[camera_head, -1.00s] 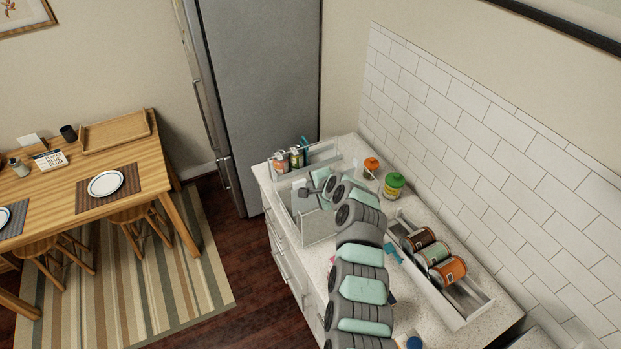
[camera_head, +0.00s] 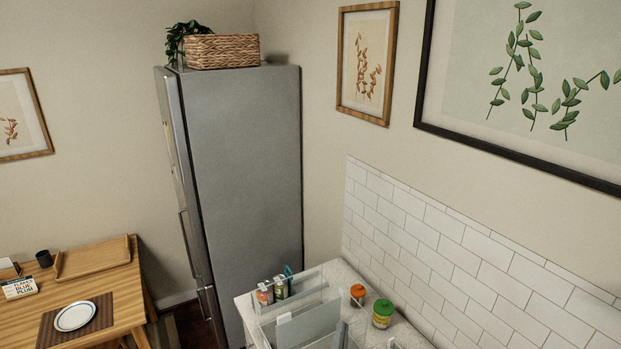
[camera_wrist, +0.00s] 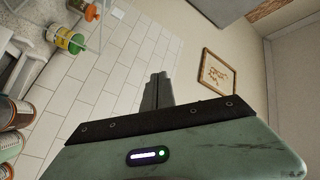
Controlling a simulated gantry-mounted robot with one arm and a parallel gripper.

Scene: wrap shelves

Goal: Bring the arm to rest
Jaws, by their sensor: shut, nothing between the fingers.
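My gripper (camera_wrist: 156,92) shows in the wrist view as two dark fingers held together, with nothing between them. It is clear of the jars and cans and has the tiled wall behind it. In the head view I cannot make out my gripper, and most of the arm is out of the picture.
The counter (camera_head: 243,304) holds clear dividers (camera_head: 312,322), small bottles (camera_head: 265,294), an orange-lidded jar (camera_head: 357,292) and a green-lidded jar (camera_head: 382,314). Cans (camera_wrist: 14,112) show at the wrist view's left. A fridge (camera_head: 245,160) and wooden table (camera_head: 105,290) stand beyond.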

